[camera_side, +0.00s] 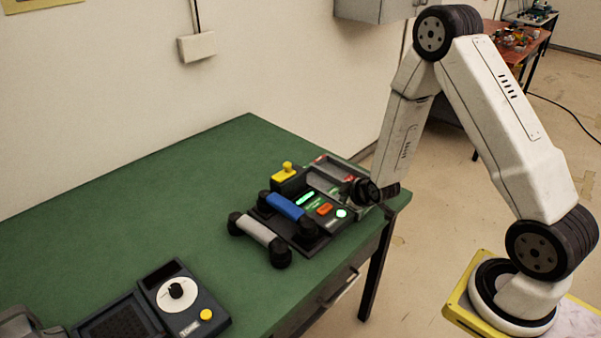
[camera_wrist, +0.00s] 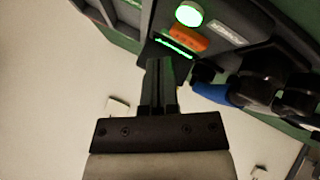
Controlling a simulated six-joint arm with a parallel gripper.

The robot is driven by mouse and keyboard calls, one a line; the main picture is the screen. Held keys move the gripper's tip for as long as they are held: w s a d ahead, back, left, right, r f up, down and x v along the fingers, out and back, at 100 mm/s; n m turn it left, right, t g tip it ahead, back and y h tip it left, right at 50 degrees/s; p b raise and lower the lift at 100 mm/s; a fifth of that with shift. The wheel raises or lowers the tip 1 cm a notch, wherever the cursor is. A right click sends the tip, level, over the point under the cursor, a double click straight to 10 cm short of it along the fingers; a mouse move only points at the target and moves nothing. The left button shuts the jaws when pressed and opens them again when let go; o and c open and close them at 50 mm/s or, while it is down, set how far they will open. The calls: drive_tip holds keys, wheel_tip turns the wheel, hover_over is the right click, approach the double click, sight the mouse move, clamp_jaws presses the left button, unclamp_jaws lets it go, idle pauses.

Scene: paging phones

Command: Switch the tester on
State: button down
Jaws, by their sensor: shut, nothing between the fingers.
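A dark console (camera_side: 325,222) stands near the table's right end, with a lit green bar, an orange button and a glowing green round button. In the wrist view the glowing round button (camera_wrist: 189,13), the orange button (camera_wrist: 188,39) and the lit green bar (camera_wrist: 174,47) show close up. A dark unit (camera_side: 190,300) with a white dial, a black knob and a yellow button stands at the front left; its label seems to read "TONE". I cannot tell which unit is the tester. My gripper (camera_side: 358,193) is shut and empty beside the console's right side. Its fingers (camera_wrist: 161,68) appear just below the green bar in the wrist view.
A blue handset (camera_side: 286,206) lies on the console and a grey handset (camera_side: 255,230) beside it. A yellow-topped box (camera_side: 287,171) and a tray (camera_side: 322,180) with red items stand behind. The green table (camera_side: 150,205) is clear at its middle and back left.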

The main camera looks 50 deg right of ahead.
drive_tip(key=shift+r, duration=1.45)
